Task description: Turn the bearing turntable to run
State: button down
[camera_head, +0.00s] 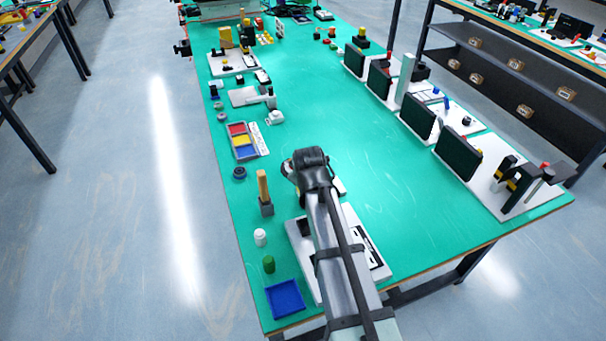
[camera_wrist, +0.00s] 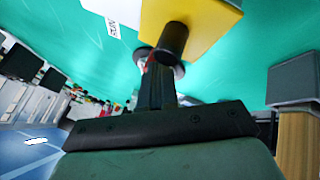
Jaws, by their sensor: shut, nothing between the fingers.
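In the wrist view, a yellow block (camera_wrist: 206,20) with a black cylindrical knob (camera_wrist: 174,40) shows at the top, probably part of the bearing turntable. A white label reading RUN (camera_wrist: 118,22) is to its left. My gripper (camera_wrist: 152,62) is shut and empty, its dark fingers pointing toward the knob. The fingertips overlap the knob's end in the picture, and I cannot tell whether they touch it. In the head view, my arm hides the yellow block and the fingers. A white base plate (camera_head: 375,262) shows on both sides of my arm.
A wooden handle in a grey block (camera_head: 265,195) stands left of my gripper; the block also shows in the wrist view (camera_wrist: 294,80). A white cylinder (camera_head: 260,237), green cylinder (camera_head: 269,264) and blue tray (camera_head: 286,299) line the left edge.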

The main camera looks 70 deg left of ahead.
jog(key=shift+w, duration=0.15)
jog(key=shift+w+a+n+g, duration=0.1)
jog(key=shift+w+n+g, duration=0.7)
jog(key=shift+n, duration=0.4)
jog(key=shift+w+a+n+g, duration=0.2)
jog(key=shift+w+n+g, duration=0.2)
jog(key=shift+w+n, duration=0.25)
jog(key=shift+w+a+n+g, duration=0.15)
jog(key=shift+w+n+g, duration=0.25)
jog(key=shift+w+n, duration=0.25)
jog(key=shift+w+a+n+g, duration=0.35)
jog(key=shift+w+n+g, duration=0.15)
jog(key=shift+n, duration=0.3)
jog(key=shift+w+a+n+g, duration=0.3)
jog(key=shift+w+n+g, duration=0.2)
jog(key=shift+n, duration=0.3)
jog(key=shift+w+a+h, duration=0.1)
jog(key=shift+w+h, duration=0.05)
jog(key=shift+h, duration=0.15)
jog(key=shift+w+a, duration=0.2)
jog(key=shift+d, duration=0.1)
